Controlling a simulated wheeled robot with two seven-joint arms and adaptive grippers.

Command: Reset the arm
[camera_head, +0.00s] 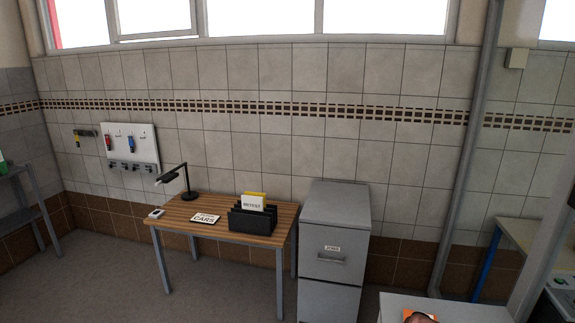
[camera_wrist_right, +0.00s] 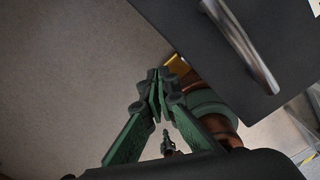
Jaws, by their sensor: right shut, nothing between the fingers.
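In the right wrist view my right gripper (camera_wrist_right: 158,78) has green fingers that meet at their tips. It is shut and empty, and the floor shows beyond it. A green and copper-brown rounded part (camera_wrist_right: 212,108) shows just behind and to the right of the fingers; I cannot tell what it is. Neither gripper can be made out in the head view. My left gripper is not in view.
A dark panel with a metal handle (camera_wrist_right: 241,45) fills the upper right of the wrist view, close to the fingers. In the head view, a grey filing cabinet (camera_head: 334,225) stands beside a wooden desk (camera_head: 222,232) with a lamp (camera_head: 187,181). Open floor (camera_head: 100,275) lies left.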

